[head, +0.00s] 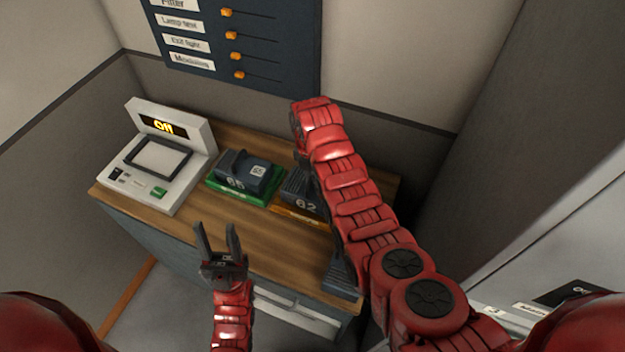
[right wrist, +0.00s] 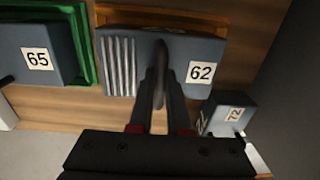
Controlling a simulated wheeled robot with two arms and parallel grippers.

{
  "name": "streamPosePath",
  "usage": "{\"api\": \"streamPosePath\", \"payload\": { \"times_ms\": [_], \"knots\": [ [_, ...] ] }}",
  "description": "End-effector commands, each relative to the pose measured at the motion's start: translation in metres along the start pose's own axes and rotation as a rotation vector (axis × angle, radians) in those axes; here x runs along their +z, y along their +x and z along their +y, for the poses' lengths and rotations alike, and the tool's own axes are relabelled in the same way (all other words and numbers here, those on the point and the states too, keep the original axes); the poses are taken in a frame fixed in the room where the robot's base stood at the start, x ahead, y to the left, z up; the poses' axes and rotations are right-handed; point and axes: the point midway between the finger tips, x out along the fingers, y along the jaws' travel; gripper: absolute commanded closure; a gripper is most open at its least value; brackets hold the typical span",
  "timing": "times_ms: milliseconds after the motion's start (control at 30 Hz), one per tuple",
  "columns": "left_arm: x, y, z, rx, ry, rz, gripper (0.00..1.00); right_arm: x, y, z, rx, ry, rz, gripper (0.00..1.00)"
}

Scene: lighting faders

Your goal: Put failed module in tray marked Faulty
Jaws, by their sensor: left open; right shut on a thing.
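A dark blue-grey module marked 62 (head: 302,190) sits in an orange tray (head: 286,207), partly hidden behind my right arm. In the right wrist view my right gripper (right wrist: 160,76) is shut on the middle of module 62 (right wrist: 203,72), with the tray's orange rim (right wrist: 150,14) behind it. Module 65 (head: 240,172) sits in a green tray (head: 222,192) to the left. Module 72 (right wrist: 228,116) stands to the right, outside both trays; it shows in the head view (head: 340,278). My left gripper (head: 216,236) is open and empty over the table's front edge. I see no Faulty marking.
A white test device (head: 158,165) with a display reading "Off" (head: 163,126) stands on the wooden table (head: 262,240) at left. A dark panel with orange sliders (head: 262,50) hangs on the wall behind. The table front between the device and module 72 is clear.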

Motion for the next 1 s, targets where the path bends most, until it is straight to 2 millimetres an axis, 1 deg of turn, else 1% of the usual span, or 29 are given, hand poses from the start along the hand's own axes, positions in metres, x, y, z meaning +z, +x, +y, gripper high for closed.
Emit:
{"api": "streamPosePath", "payload": {
  "times_ms": [33, 200, 367, 400, 533, 567, 867, 1000],
  "knots": [
    [-0.001, 0.005, 0.0, 0.0, 0.0, 0.0, 0.5, -0.001, 0.002, -0.001, -0.004, 0.0, 0.004, 1.0],
    [-0.001, 0.008, 0.0, 0.0, 0.0, 0.0, 0.5, 0.0, 0.015, 0.0, 0.0, 0.001, 0.001, 1.0],
    [-0.001, 0.007, 0.0, 0.0, 0.0, 0.0, 0.5, 0.0, 0.016, 0.0, 0.0, 0.001, 0.0, 1.0],
    [-0.001, 0.007, 0.0, 0.0, 0.0, 0.0, 0.5, 0.0, 0.017, 0.0, 0.0, 0.001, 0.001, 0.79],
    [-0.001, 0.007, 0.0, 0.0, 0.0, 0.0, 0.5, 0.0, 0.017, 0.0, 0.0, 0.001, 0.001, 0.55],
    [-0.001, 0.007, 0.0, 0.0, 0.0, 0.0, 0.5, 0.0, 0.017, 0.0, -0.001, 0.001, 0.001, 0.54],
    [-0.001, 0.006, 0.0, 0.0, 0.0, 0.0, 0.5, 0.0, 0.016, 0.0, 0.0, 0.001, 0.001, 0.54],
    [0.0, 0.0, 0.0, 0.0, 0.0, 0.0, 0.5, 0.0, 0.009, 0.001, 0.0, 0.001, 0.0, 0.54]
  ]
}}
